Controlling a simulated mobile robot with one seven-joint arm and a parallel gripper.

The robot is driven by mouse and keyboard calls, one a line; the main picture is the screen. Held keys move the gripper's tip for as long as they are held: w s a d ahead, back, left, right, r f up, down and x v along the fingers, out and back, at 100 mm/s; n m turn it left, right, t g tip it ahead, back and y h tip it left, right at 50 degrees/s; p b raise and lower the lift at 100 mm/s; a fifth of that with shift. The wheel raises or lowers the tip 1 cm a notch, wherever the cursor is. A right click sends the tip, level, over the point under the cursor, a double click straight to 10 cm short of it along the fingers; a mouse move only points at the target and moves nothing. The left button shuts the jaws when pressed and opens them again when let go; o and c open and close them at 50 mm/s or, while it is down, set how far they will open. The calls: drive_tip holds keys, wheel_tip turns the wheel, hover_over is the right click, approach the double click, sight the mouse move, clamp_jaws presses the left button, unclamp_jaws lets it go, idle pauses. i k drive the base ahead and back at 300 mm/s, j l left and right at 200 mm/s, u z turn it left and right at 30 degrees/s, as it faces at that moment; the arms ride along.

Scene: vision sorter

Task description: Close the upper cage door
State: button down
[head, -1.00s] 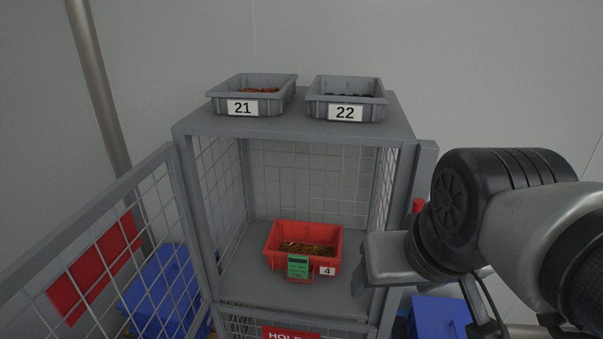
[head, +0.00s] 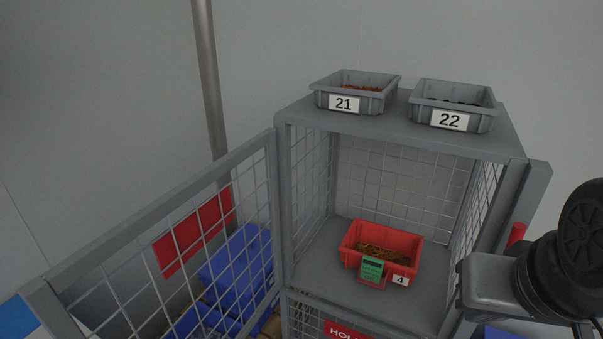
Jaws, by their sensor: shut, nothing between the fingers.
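The upper cage door (head: 150,213), a grey frame with wire mesh and a red plate, stands wide open. It is hinged on the cage's left post and swings out to the left toward me. The upper cage compartment (head: 335,248) is open at the front. Inside it sits a red bin (head: 349,245) with a green tag and a label 4. My gripper (head: 470,285) is at the lower right, in front of the cage's right post. It is shut, holds nothing, and is well apart from the door. Its fingertips are partly hard to make out.
Grey bins 21 (head: 377,99) and 22 (head: 487,120) stand on the cage top. Blue bins (head: 240,262) show behind the door mesh. A pole (head: 208,80) stands behind the door. A red HOLD sign is at the lower compartment. The space between door and gripper looks clear.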

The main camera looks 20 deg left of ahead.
sight(176, 246)
drive_tip(key=k+j+u, duration=0.1)
drive_tip(key=k+u, duration=0.15)
drive_tip(key=k, duration=0.4)
drive_tip(key=i+u, duration=0.1)
drive_tip(key=u, duration=1.55)
